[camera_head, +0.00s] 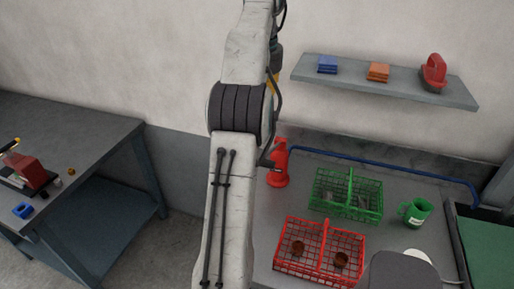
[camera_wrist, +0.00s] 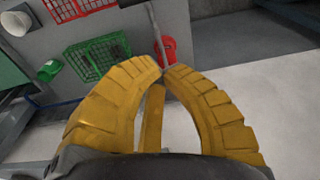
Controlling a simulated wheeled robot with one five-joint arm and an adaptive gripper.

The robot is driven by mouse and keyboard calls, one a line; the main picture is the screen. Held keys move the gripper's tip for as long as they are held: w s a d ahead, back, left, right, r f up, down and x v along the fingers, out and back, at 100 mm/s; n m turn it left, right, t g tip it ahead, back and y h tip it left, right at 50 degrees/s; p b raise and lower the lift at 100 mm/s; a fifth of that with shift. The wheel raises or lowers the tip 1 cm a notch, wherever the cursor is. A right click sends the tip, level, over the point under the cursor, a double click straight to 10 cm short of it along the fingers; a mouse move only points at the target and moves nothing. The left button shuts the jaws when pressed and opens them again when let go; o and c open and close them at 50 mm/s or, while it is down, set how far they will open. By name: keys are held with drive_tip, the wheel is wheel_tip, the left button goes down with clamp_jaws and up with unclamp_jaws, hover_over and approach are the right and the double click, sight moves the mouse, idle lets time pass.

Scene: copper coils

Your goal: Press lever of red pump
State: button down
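The red pump (camera_head: 279,168) stands upright on the grey worktop, near the wall and left of the green basket. My arm partly covers its left side in the head view. In the wrist view a red piece of it (camera_wrist: 168,46) shows just beyond my gripper's fingertips. My gripper (camera_wrist: 163,70) has yellow ribbed fingers with their tips close together and nothing visible between them. The tips look apart from the pump, but the exact distance is unclear. In the head view my arm mostly hides the gripper. I cannot make out the pump's lever clearly.
A green basket (camera_head: 319,192), a red basket (camera_head: 309,222) with copper coils and a green mug (camera_head: 416,212) stand on the worktop. A blue pipe (camera_head: 400,168) runs along its back. A wall shelf (camera_head: 400,86) holds small items above. Another table (camera_head: 95,145) is at left.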

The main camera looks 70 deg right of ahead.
drive_tip(key=shift+s+a+y, duration=0.15)
drive_tip(key=shift+a+y, duration=0.15)
drive_tip(key=shift+a, duration=0.35)
drive_tip(key=shift+f, duration=0.1)
wheel_tip(320, 180, down, 9)
drive_tip(key=shift+d+f+b, duration=0.15)
drive_tip(key=shift+b, duration=0.15)
drive_tip(key=shift+a+f+p, duration=0.5)
drive_tip(key=shift+f+p, duration=0.4)
drive_tip(key=shift+p, duration=0.05)
drive_tip(key=shift+a+f, duration=0.3)
drive_tip(key=shift+f, duration=0.25)
drive_tip(key=shift+a+f, duration=0.25)
drive_tip(key=shift+f, duration=0.25)
